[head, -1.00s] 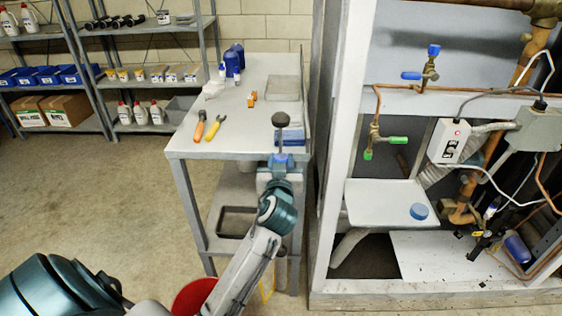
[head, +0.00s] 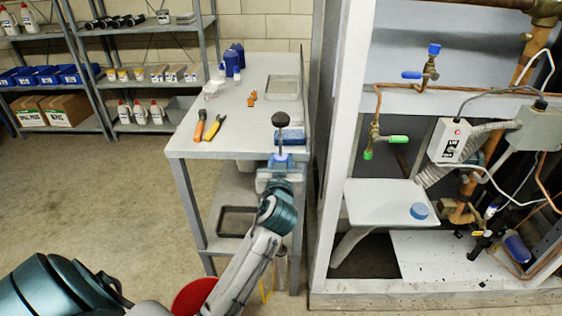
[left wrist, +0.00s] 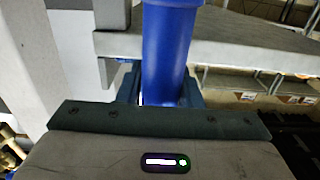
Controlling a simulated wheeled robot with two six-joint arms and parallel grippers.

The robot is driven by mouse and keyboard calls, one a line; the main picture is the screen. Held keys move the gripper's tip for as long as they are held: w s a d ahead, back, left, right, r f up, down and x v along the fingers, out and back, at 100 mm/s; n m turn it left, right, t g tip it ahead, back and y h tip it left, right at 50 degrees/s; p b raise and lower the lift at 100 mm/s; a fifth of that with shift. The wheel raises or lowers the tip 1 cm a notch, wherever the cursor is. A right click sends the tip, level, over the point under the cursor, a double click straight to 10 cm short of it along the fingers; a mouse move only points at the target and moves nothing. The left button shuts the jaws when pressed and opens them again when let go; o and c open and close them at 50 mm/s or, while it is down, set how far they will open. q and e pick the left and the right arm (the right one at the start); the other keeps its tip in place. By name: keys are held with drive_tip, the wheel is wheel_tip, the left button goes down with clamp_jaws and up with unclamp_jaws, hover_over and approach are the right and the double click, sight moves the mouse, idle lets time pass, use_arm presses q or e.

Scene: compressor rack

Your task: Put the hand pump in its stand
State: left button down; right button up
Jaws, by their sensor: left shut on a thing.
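The hand pump is a blue cylinder (left wrist: 168,50) in the left wrist view, standing between my left jaws. In the head view its dark round knob and rod (head: 281,119) rise above my left gripper (head: 281,166), with a bit of blue body below. My left gripper is shut on the pump, in front of the bench's near edge, with the pump roughly upright. The pump's lower end is hidden by my gripper and arm. I cannot clearly make out the stand. My right gripper is not in view.
A lower shelf has a dark tray (head: 236,221). The white compressor rack frame (head: 343,150) stands close on the right.

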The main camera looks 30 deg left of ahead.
use_arm(q)
drive_tip(key=shift+r, duration=0.1)
drive_tip(key=shift+f+b, duration=1.5)
drive_tip(key=shift+f, duration=0.15)
drive_tip(key=shift+f+b, duration=1.35)
drive_tip(key=shift+f, duration=0.15)
drive_tip(key=shift+f+b, duration=2.25)
drive_tip(key=shift+f, duration=0.25)
drive_tip(key=shift+f+b, duration=2.1)
drive_tip(key=shift+f, duration=0.25)
